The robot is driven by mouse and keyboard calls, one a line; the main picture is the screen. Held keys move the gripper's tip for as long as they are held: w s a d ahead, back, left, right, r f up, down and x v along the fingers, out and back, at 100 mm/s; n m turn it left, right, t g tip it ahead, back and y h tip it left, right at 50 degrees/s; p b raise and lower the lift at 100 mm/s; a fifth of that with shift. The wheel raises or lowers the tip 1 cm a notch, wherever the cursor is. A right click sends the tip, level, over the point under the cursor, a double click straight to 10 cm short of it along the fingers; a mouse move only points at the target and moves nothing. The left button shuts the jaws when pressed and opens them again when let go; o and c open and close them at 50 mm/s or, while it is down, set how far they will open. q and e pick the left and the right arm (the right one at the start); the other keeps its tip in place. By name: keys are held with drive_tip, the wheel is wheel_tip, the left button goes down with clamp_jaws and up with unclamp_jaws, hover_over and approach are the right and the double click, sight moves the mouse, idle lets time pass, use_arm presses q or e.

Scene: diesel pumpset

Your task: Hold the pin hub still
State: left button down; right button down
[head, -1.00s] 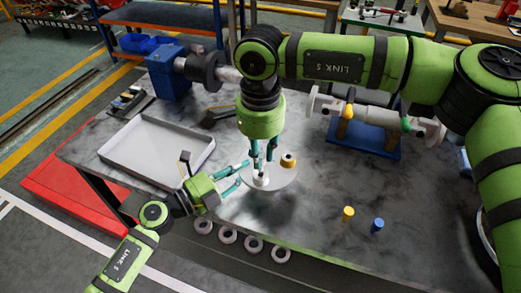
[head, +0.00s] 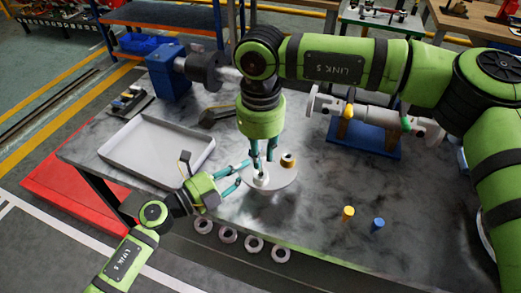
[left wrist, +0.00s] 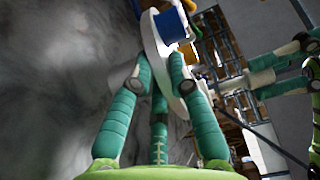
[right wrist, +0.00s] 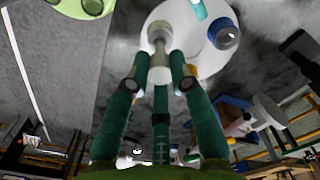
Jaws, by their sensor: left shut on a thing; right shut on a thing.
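The pin hub (head: 284,178) is a pale round disc at the table's front middle. My right gripper (head: 263,165) points down from above, shut on a pale upright post (right wrist: 158,45) on the disc. The fingers partly hide that post.
A grey tray (head: 112,155) lies left of the hub. A yellow pin (head: 348,213) and a blue pin (head: 377,224) stand to the right. Several rings (head: 254,245) sit along the front edge. A blue stand (head: 365,143) with a shaft is at the back right.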

drive_tip(key=shift+f, duration=1.55)
drive_tip(key=c, duration=1)
unclamp_jaws()
drive_tip(key=shift+r, duration=0.1)
wheel_tip(320, 180, up, 12)
drive_tip(key=shift+f, duration=0.1)
use_arm(q)
drive_tip(key=c, duration=1.1)
unclamp_jaws()
